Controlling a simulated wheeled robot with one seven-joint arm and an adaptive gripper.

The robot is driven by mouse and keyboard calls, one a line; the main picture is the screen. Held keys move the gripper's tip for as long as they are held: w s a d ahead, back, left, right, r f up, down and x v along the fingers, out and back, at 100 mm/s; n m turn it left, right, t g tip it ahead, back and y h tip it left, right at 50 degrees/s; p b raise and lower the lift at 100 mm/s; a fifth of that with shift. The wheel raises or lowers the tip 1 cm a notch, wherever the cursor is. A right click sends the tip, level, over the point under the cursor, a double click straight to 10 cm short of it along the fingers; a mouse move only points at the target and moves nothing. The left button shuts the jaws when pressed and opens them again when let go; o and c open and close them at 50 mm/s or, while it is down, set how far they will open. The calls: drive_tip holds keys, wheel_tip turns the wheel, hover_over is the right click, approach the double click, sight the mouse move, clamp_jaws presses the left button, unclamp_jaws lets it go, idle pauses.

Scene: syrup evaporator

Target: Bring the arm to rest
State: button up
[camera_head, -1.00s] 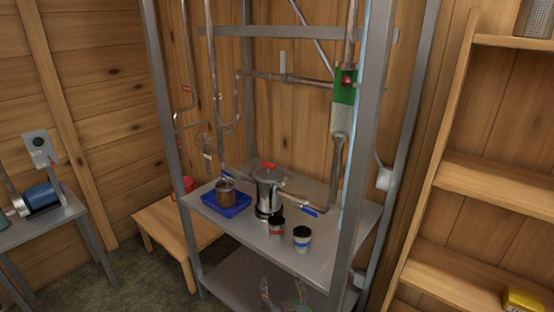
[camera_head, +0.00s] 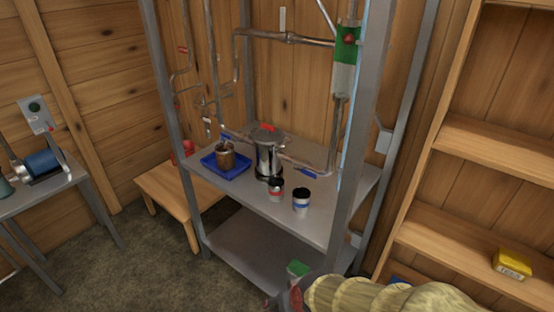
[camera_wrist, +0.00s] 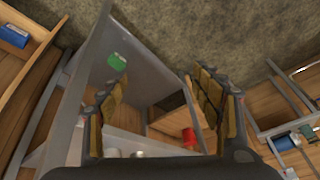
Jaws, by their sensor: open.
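My gripper shows in the wrist view (camera_wrist: 157,80) with its two dark, yellow-padded fingers spread wide and nothing between them. It hangs in the air in front of the metal rack (camera_head: 222,204). In the head view my pale ribbed arm lies across the bottom edge at right of centre. The gripper's fingers are mostly cut off there.
A green-topped thing (camera_head: 297,268) shows low down. Wooden shelves (camera_head: 480,150) stand at right.

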drive_tip(key=s+d+r+m+h, duration=0.1)
drive_tip(key=s+d+r, duration=0.4)
drive_tip(key=d+r, duration=0.3)
drive_tip(key=s+d+r+m+t+h, duration=0.1)
drive_tip(key=s+d+r, duration=0.3)
drive_tip(key=d+r, duration=0.4)
wheel_tip(320, 180, up, 7)
drive_tip(key=shift+s+d+r+m+t, duration=0.1)
drive_tip(key=shift+s+d+m+t, duration=0.25)
drive_tip(key=shift+m, duration=0.15)
